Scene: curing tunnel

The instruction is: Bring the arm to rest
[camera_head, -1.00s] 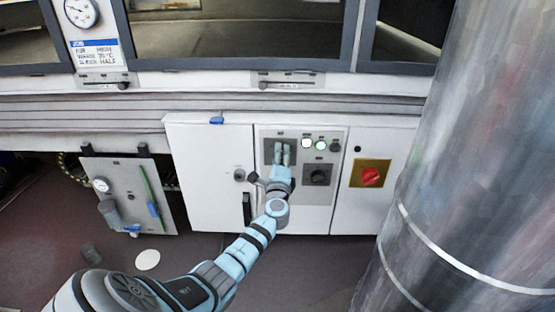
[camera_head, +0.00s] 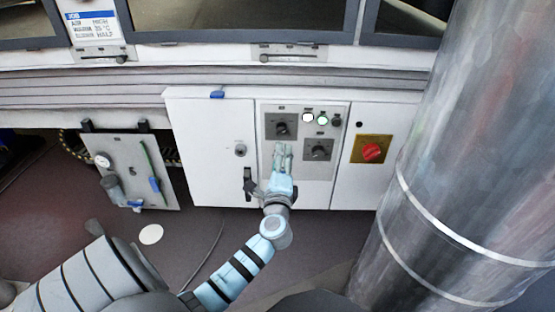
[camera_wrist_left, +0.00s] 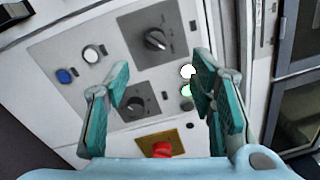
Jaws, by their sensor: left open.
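My left arm (camera_head: 245,265) reaches in from the lower left in the head view. Its gripper (camera_head: 283,152) is just below the upper dark knob (camera_head: 282,125) on the grey control panel (camera_head: 300,175) and appears apart from it. In the left wrist view the gripper (camera_wrist_left: 160,95) has its two teal fingers spread wide with nothing between them. The upper knob (camera_wrist_left: 155,40) and a lower knob (camera_wrist_left: 133,107) show beyond the fingers. My right gripper is in neither view.
A white lamp (camera_head: 308,117) and a green lamp (camera_head: 322,120) are lit on the panel. A red knob on a yellow plate (camera_head: 371,151) is to the right. A large metal cylinder (camera_head: 450,160) fills the right side. A hinged grey panel (camera_head: 130,170) stands at left.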

